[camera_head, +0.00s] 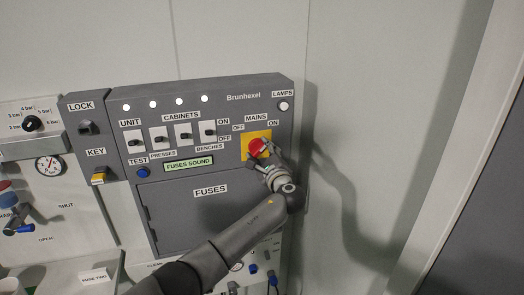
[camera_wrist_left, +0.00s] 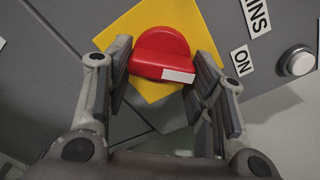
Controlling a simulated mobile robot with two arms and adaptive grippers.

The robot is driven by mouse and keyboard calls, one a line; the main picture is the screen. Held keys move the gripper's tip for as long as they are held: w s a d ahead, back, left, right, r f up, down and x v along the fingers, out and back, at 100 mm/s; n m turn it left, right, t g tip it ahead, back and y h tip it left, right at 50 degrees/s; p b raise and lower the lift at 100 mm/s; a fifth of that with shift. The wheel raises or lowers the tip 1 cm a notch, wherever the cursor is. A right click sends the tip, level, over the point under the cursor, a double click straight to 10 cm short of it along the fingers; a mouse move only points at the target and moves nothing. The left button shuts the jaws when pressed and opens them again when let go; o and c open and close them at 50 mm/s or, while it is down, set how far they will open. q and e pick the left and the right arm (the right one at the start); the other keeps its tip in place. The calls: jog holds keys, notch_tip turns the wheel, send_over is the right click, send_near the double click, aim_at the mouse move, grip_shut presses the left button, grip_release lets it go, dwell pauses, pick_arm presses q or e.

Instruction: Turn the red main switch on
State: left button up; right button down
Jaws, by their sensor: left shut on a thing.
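The red main switch (camera_head: 257,147) is a round knob with a raised grip on a yellow plate (camera_head: 245,138), under the label MAINS, with OFF at the plate's upper left and ON at its upper right. In the left wrist view the red knob (camera_wrist_left: 162,42) lies between my fingers, with a white mark on its grip's lower right. The ON label (camera_wrist_left: 241,61) lies right of it there; OFF is out of that view. My left gripper (camera_head: 259,157) is shut on the knob and hides part of it. My right gripper is not in view.
The grey panel also bears a row of cabinet switches (camera_head: 184,133), a blue test button (camera_head: 143,172) and a lamps button (camera_head: 284,106). A fuse door (camera_head: 180,212) lies below, partly behind my left arm. Bare wall (camera_head: 390,130) is to the right.

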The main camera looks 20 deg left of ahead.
pick_arm(q)
jog(key=shift+f, duration=0.2)
dwell(0.3)
jog(key=o, duration=1)
jog(key=shift+r, duration=0.15)
jog(key=shift+s, duration=0.1)
jog(key=v, duration=1.2)
